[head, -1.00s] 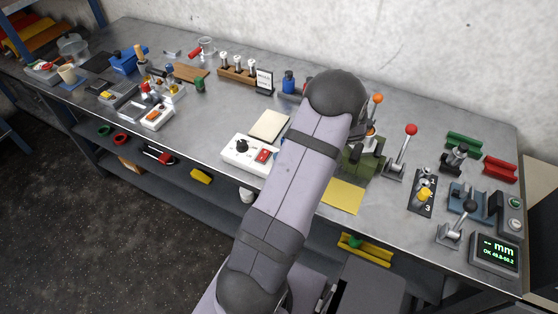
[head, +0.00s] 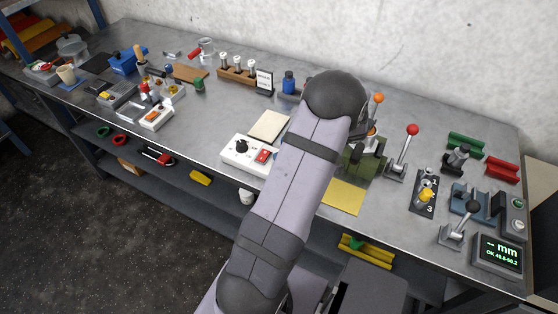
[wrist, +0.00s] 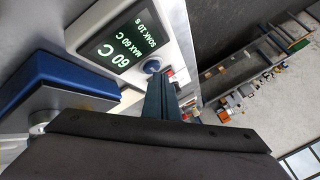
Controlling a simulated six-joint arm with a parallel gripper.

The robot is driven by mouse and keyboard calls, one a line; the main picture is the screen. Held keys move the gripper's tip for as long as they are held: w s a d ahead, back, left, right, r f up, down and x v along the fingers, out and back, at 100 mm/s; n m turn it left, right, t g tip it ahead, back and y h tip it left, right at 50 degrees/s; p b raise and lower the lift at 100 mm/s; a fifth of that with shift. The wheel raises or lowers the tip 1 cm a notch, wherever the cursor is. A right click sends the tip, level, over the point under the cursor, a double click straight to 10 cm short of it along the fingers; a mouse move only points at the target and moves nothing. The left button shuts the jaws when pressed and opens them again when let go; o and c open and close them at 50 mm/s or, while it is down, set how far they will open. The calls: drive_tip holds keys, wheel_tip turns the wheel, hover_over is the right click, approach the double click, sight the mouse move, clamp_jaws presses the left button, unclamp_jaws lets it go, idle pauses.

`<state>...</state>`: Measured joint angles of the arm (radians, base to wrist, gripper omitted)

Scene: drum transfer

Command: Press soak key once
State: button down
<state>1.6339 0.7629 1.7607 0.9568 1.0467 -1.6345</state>
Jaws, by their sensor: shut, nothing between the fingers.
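In the wrist view a white-cased unit carries a green-lit display (wrist: 128,42) reading 60 C, MAX 60 C and SOAK 10 s. A round blue button (wrist: 152,66) sits beside the display, and a small red part (wrist: 170,73) lies just past it. No key label is legible, so I cannot tell by marking which is the soak key. My gripper (wrist: 158,84) is shut and empty, its fingertips close to the blue button. I cannot tell whether they touch it. In the head view my arm hides the gripper.
A blue block (wrist: 50,85) lies close beside my gripper in the wrist view. In the head view a white box with a knob and red switch (head: 250,153) stands left of my arm. A red-knobbed lever (head: 404,153) and a yellow sheet (head: 344,196) are to the right.

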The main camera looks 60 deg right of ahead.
drive_tip(key=shift+r, duration=0.2)
drive_tip(key=shift+r+p, duration=1.05)
drive_tip(key=shift+r, duration=1.8)
drive_tip(key=w+a+n+g+y, duration=0.1)
drive_tip(key=w+a+g, duration=0.1)
drive_tip(key=w+a, duration=0.35)
drive_tip(key=w+a+n+g+y, duration=0.1)
drive_tip(key=w+a+g, duration=0.1)
drive_tip(key=a, duration=0.7)
drive_tip(key=w+a+n+g+y, duration=0.1)
drive_tip(key=w+a+g, duration=0.1)
drive_tip(key=w+a, duration=0.35)
drive_tip(key=s+a+n+g+h, duration=0.1)
drive_tip(key=s+a+n+h, duration=0.1)
drive_tip(key=a, duration=0.8)
drive_tip(key=s+a+r+n+g+h, duration=0.1)
drive_tip(key=s+a, duration=0.3)
drive_tip(key=a, duration=0.7)
drive_tip(key=shift+a+n+g+h, duration=0.3)
drive_tip(key=shift+n+g+h, duration=0.25)
drive_tip(key=shift+n, duration=0.35)
